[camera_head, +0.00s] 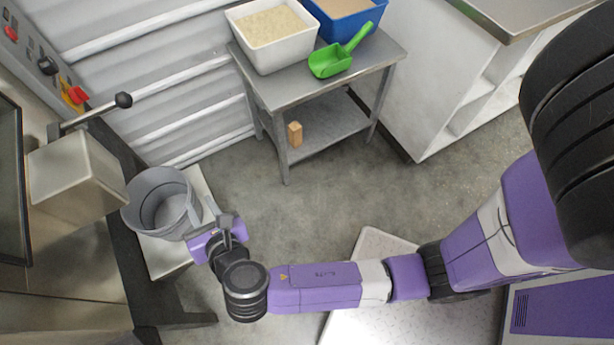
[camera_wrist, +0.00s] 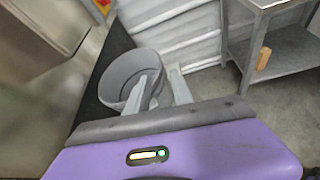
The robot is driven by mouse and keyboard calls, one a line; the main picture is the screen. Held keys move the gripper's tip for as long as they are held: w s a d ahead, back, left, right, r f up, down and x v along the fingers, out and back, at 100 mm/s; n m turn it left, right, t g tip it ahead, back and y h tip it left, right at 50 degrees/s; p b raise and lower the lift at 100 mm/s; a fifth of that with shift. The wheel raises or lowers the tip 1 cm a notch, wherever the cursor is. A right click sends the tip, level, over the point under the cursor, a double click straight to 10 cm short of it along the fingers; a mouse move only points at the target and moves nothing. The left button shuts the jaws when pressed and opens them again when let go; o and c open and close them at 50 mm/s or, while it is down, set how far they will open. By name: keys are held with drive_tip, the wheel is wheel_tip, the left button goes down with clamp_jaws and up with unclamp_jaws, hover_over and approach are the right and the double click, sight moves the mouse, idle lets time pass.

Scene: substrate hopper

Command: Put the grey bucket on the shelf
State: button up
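The grey bucket (camera_head: 147,222) stands at the left, by the steel machine, over a pale surface beside a dark bench edge. Its mouth faces up and I see no contents. It also shows in the wrist view (camera_wrist: 112,88). My gripper (camera_head: 205,212) is at the bucket's right side. In the wrist view my gripper's fingers (camera_wrist: 164,84) are apart, one at the bucket's near rim and one outside it; I cannot tell whether either touches the wall. A steel table (camera_head: 350,73) has a lower shelf (camera_head: 335,127); a white unit (camera_head: 480,90) at the right also has shelves.
A wooden block (camera_head: 295,134) stands on the table's lower shelf. A white tub (camera_head: 275,50), a blue tub (camera_head: 345,25) and a green scoop (camera_head: 330,62) are on its top. A lever (camera_head: 95,113) juts out above the bucket. The floor between bucket and table is clear.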

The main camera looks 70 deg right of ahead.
drive_tip(key=s+d+f+m+y, duration=0.1)
drive_tip(key=s+f+m+y, duration=0.15)
drive_tip(key=s+m, duration=0.5)
drive_tip(key=s+f+m+y, duration=0.1)
drive_tip(key=s+m+y, duration=0.3)
drive_tip(key=s, duration=0.6)
drive_tip(key=s+d+r+m+t, duration=0.1)
drive_tip(key=s+r+m, duration=0.4)
drive_tip(key=r+m, duration=0.3)
drive_tip(key=s+d+r+m+t, duration=0.2)
drive_tip(key=s+r+m, duration=0.3)
drive_tip(key=r+m, duration=0.3)
drive_tip(key=shift+s+d+r, duration=0.2)
drive_tip(key=shift+s+r, duration=0.05)
drive_tip(key=shift+r, duration=0.25)
drive_tip(key=shift+m, duration=0.25)
wheel_tip(320, 180, up, 7)
drive_tip(key=p, duration=0.6)
drive_tip(key=shift+f+p, duration=0.15)
drive_tip(key=shift+p, duration=0.25)
